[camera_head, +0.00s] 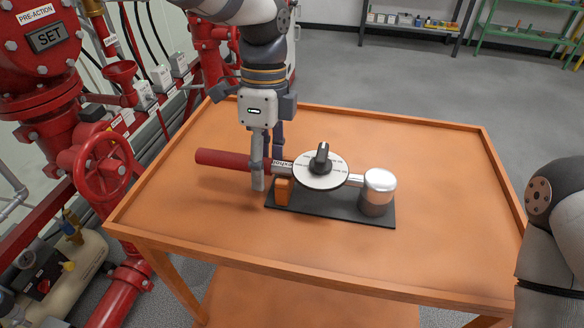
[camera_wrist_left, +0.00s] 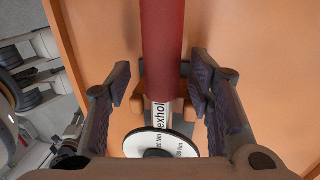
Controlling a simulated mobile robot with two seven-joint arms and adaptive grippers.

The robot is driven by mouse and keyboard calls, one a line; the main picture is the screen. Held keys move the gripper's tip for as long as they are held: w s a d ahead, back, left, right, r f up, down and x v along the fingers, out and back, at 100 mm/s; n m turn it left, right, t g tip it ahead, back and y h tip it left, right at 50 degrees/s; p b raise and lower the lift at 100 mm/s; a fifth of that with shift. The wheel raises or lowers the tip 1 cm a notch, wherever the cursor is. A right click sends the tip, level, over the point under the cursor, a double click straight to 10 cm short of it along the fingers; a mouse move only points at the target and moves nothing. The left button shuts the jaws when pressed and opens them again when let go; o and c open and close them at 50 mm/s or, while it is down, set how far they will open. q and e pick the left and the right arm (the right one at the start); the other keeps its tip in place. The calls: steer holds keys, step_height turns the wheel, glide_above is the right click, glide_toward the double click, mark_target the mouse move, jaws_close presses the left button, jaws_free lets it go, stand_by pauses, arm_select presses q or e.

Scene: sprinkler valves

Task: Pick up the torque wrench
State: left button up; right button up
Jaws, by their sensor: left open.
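The torque wrench has a red handle (camera_head: 222,158), a white round dial (camera_head: 320,170) with a black knob, and a silver head at its right end. It lies across a dark base plate (camera_head: 330,207) with an orange support block (camera_head: 282,191) under the shaft. My left gripper (camera_head: 267,172) points down over the shaft between handle and dial. In the left wrist view, the red handle (camera_wrist_left: 162,45) and silver shaft (camera_wrist_left: 161,115) run between the open fingers (camera_wrist_left: 162,92), with space on both sides. My right gripper is not in view; only part of my right arm shows at the right edge.
The wrench rests on an orange table (camera_head: 420,260) with a raised rim. Red pipes and a red valve wheel (camera_head: 103,166) stand close on the left. Shelves (camera_head: 410,20) stand at the back. The table is clear around the plate.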

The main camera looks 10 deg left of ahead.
arm_select(q)
steer(key=shift+f, duration=0.35)
jaws_close()
